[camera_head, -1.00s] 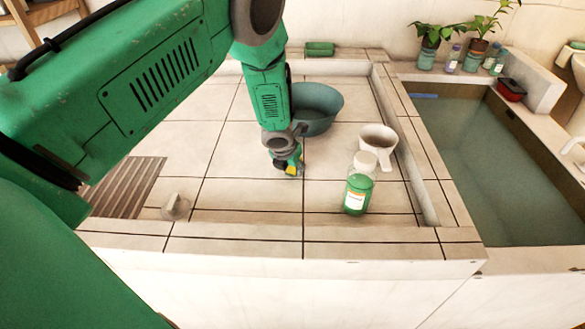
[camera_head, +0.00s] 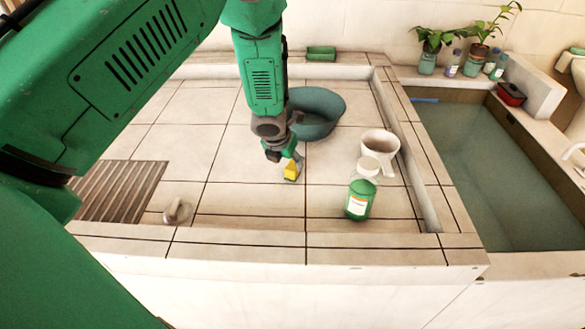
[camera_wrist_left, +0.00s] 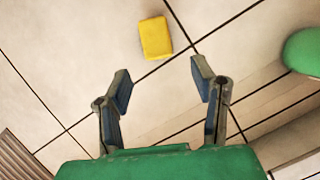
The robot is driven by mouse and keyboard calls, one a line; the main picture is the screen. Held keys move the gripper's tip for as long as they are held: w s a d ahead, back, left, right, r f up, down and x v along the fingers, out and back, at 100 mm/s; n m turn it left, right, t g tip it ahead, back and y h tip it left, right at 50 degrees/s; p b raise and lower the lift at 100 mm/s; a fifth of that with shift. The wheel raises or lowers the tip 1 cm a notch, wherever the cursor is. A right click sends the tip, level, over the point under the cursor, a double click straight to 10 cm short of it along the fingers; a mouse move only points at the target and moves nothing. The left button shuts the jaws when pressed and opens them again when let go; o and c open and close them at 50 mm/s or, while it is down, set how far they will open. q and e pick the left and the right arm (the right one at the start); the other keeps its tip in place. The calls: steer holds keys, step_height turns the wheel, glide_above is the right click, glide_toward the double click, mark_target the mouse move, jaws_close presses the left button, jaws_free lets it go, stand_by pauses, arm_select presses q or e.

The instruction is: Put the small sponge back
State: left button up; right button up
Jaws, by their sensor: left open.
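The small yellow sponge (camera_head: 291,170) lies on the pale tiles of the basin floor, left of the green bottle. In the left wrist view the sponge (camera_wrist_left: 155,38) lies flat beyond the fingertips, close to a dark tile joint. My left gripper (camera_head: 284,158) is just behind and to the left of the sponge in the head view, partly overlapping it. In the left wrist view my left gripper (camera_wrist_left: 162,80) has its two fingers spread, with only tile between them and the sponge apart from them. My right gripper is not in view.
A green block (camera_head: 321,53) lies on the back ledge. A slatted grate (camera_head: 120,190) and a small knob (camera_head: 178,211) are at left.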

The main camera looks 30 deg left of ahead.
arm_select(q)
steer(key=shift+v, duration=2.3)
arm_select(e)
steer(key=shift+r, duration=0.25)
